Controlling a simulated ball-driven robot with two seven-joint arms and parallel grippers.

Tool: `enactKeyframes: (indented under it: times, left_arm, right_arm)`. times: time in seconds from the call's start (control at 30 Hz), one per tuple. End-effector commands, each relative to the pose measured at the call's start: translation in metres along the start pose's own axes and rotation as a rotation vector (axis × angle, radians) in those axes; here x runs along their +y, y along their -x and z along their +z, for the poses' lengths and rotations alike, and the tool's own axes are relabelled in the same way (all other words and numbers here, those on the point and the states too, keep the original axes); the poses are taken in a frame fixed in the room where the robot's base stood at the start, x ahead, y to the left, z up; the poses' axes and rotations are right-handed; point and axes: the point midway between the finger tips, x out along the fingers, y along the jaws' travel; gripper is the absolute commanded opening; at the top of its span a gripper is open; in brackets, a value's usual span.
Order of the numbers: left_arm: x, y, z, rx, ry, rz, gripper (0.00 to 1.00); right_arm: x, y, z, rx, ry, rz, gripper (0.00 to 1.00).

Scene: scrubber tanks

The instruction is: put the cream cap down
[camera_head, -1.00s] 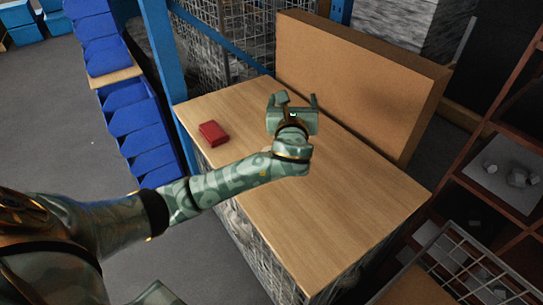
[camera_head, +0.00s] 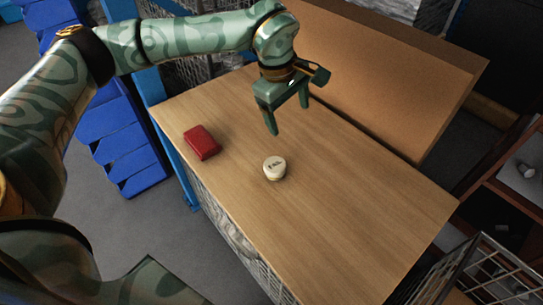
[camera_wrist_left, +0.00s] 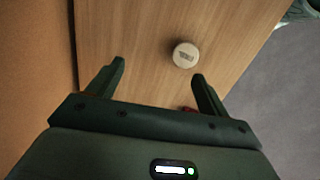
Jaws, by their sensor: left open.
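The cream cap (camera_head: 274,168) rests on the wooden table top (camera_head: 350,205), a small round piece with dark marking on top. It also shows in the left wrist view (camera_wrist_left: 186,54), beyond the fingertips and apart from them. My left gripper (camera_head: 289,118) is open and empty, above the table and behind the cap in the head view. Its two fingers also show apart in the left wrist view (camera_wrist_left: 159,70). My right gripper is not seen.
A red box (camera_head: 201,142) lies on the table left of the cap. A brown upright board (camera_head: 400,75) stands along the table's back edge. Blue bins (camera_head: 115,150) stand at the left. The table's right part is clear.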

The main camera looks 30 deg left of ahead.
Motion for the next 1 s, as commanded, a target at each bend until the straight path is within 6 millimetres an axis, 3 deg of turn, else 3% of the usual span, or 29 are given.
enactKeyframes:
  times: [0.1,0.27,0.6,1.0]
  left_arm:
    - [-0.023,0.003,-0.013,0.076,0.084,-0.121,0.79]
    - [-0.040,-0.004,-0.015,0.091,0.133,-0.201,0.79]
    - [-0.057,-0.084,-0.020,0.088,0.134,-0.207,0.79]
    - [-0.061,-0.121,-0.020,0.087,0.132,-0.203,0.79]
  right_arm:
    - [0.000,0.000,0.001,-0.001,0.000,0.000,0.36]
    - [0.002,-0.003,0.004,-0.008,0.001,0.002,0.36]
    - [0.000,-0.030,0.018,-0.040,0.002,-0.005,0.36]
    - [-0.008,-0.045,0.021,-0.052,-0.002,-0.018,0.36]
